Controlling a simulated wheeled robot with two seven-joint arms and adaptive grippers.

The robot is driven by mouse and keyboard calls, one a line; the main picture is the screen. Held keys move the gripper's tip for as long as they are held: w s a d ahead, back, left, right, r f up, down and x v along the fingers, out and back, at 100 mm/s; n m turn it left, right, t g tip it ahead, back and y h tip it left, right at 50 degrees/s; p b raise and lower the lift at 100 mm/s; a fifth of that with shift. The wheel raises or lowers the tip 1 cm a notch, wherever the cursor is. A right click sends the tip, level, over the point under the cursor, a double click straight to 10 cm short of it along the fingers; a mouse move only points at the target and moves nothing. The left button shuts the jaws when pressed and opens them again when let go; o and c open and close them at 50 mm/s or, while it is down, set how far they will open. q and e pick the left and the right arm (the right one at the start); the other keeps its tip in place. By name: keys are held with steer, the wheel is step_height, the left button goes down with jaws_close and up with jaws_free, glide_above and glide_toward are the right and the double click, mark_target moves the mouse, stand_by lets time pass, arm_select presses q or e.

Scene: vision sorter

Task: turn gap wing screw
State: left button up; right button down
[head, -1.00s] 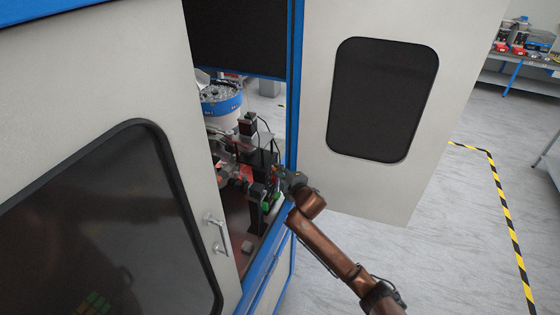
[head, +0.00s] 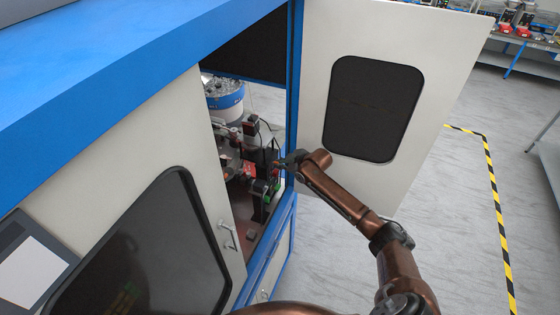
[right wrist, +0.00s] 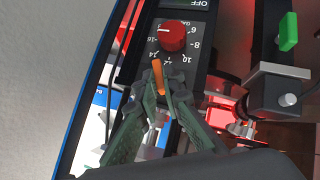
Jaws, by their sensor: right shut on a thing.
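My right gripper (head: 286,161) reaches through the open cabinet doorway to the machine inside. In the right wrist view its fingertips (right wrist: 159,78) are shut on a small orange piece (right wrist: 158,78), which looks like the wing of the gap screw. Just beyond it is a round red knob (right wrist: 172,36) on a black dial plate with white numbers, which appear upside down. The fingers hide the lower part of the orange piece, and its turn angle is hard to judge. My left gripper is not in view.
The closed door (head: 205,150) is at the left. A bowl feeder (head: 225,98) stands deeper inside. A green part (right wrist: 288,30) and black machine posts are close to the gripper's right.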

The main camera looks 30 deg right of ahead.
steer(key=shift+w+d+m+g+y+b, duration=0.15)
steer(key=shift+d+m+g+y+b, duration=0.1)
steer(key=shift+m+g+y+b, duration=0.55)
steer(key=shift+g+y, duration=0.3)
steer(key=c, duration=2.1)
jaws_free()
steer(key=shift+r, duration=0.15)
steer(key=v, duration=1.2)
